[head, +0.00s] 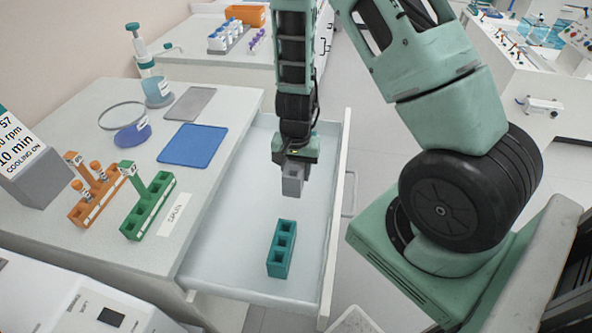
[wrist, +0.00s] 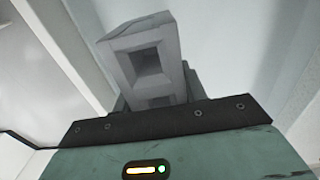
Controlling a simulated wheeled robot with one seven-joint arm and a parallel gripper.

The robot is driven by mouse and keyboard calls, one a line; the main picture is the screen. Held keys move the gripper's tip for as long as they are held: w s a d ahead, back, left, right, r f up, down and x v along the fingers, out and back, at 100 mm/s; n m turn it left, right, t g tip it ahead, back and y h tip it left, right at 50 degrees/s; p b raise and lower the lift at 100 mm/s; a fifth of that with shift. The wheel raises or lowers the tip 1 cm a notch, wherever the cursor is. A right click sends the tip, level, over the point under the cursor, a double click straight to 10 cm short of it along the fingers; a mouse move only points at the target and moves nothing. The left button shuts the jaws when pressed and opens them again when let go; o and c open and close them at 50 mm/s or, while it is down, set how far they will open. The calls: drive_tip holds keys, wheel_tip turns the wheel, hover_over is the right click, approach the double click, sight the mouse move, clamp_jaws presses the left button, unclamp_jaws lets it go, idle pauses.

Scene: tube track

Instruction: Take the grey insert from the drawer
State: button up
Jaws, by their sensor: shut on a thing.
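The grey insert (head: 292,180) is a small block with square wells. My gripper (head: 296,163) is shut on it and holds it over the open drawer (head: 230,230). The jaws (wrist: 158,98) are mostly hidden behind the insert and the gripper's front edge. The insert appears to be above the drawer floor, but its exact height is hard to tell. A teal insert (head: 282,248) with several wells lies in the drawer, nearer the front.
On the bench left of the drawer stand a green rack (head: 147,205), an orange rack (head: 95,190) with tubes, a blue mat (head: 193,145) and a grey mat (head: 190,104). The drawer's right wall (head: 337,200) rises beside my gripper. The drawer floor around the teal insert is clear.

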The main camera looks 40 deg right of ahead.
drive_tip(key=shift+r+p, duration=1.95)
drive_tip(key=shift+r, duration=0.45)
drive_tip(key=shift+a+f, duration=0.1)
drive_tip(key=shift+f, duration=0.05)
